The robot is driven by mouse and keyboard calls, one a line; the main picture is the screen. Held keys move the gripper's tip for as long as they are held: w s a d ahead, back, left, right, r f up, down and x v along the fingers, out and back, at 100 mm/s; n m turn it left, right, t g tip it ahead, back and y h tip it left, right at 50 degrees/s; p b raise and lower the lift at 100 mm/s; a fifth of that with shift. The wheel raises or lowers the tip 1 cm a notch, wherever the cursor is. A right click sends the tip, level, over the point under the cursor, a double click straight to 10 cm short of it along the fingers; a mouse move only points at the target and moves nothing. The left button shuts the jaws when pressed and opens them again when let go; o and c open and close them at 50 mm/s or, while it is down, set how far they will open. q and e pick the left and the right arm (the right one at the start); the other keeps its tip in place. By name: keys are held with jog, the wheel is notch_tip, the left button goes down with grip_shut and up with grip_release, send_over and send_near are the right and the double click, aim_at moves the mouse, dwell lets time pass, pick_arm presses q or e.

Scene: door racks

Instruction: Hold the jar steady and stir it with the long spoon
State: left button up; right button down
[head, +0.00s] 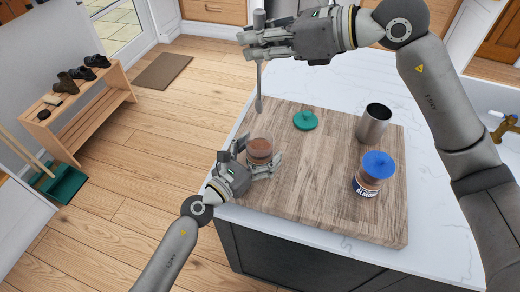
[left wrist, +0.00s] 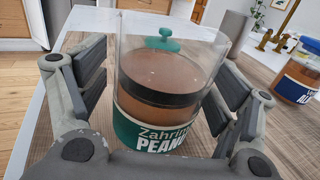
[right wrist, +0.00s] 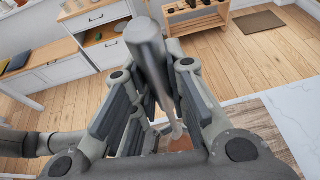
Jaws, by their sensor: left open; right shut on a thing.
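The open peanut jar (head: 260,148), clear with brown contents and a green label, stands upright near the board's left edge. It also shows in the left wrist view (left wrist: 165,100). My left gripper (head: 257,158) is open, with its fingers on either side of the jar; I cannot tell whether they touch it. My right gripper (head: 248,46) is shut on the long metal spoon (head: 259,85), which hangs nearly upright, bowl down. The spoon's thick handle (right wrist: 147,45) shows in the right wrist view. In the head view the spoon's bowl appears above the jar and outside it.
The wooden board (head: 330,215) lies on the white counter (head: 440,245). On it are a green knobbed lid (head: 305,121), a metal cup (head: 373,126) and an almond jar (head: 368,182) with a blue lid (head: 379,164). The board's front middle is clear.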

pick_arm(q)
jog(key=c, duration=1.3)
pick_arm(e)
jog(key=shift+n+g+y, duration=0.3)
jog(key=shift+n+g, duration=0.3)
jog(key=shift+g, duration=0.1)
notch_tip(320, 180, down, 6)
jog(key=shift+r, duration=0.15)
notch_tip(320, 180, down, 12)
